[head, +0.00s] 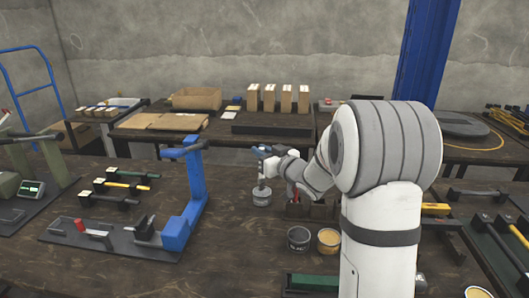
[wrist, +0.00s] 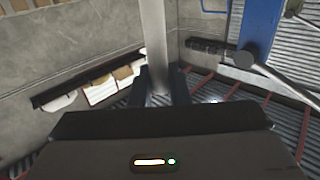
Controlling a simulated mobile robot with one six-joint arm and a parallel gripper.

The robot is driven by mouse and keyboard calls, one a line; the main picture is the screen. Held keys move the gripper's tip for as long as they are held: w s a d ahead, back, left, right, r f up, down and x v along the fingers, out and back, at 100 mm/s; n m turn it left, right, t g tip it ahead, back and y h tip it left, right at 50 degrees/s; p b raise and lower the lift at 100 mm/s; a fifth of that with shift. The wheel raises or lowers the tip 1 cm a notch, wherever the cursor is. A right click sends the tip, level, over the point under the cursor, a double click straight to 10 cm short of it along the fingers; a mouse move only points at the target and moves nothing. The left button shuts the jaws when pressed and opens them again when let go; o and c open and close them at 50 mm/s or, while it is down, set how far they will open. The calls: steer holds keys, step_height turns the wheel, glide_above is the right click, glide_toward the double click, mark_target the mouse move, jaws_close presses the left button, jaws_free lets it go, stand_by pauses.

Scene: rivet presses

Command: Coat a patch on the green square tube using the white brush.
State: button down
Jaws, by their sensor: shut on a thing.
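My gripper (head: 265,163) is at the middle of the head view, above a grey can (head: 262,197) on the workbench. In the wrist view the jaws (wrist: 160,88) are shut on a pale, straight handle (wrist: 155,40), which seems to be the white brush. In the head view a thin pale part (head: 262,182) reaches down from my gripper to the can; I cannot tell whether its end is inside. A dark green bar (head: 312,282), perhaps the green square tube, lies at the bottom edge, partly cut off.
A blue press frame (head: 190,190) stands left of the can. A dark can (head: 299,240) and a can with yellowish contents (head: 329,241) stand in front, close to my arm. A dark holder (head: 312,208) is right of the grey can. Clear bench lies left of the dark can.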

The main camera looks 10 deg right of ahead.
steer(key=shift+r+p, duration=1.75)
steer(key=shift+r, duration=1.2)
steer(key=shift+s+f, duration=0.1)
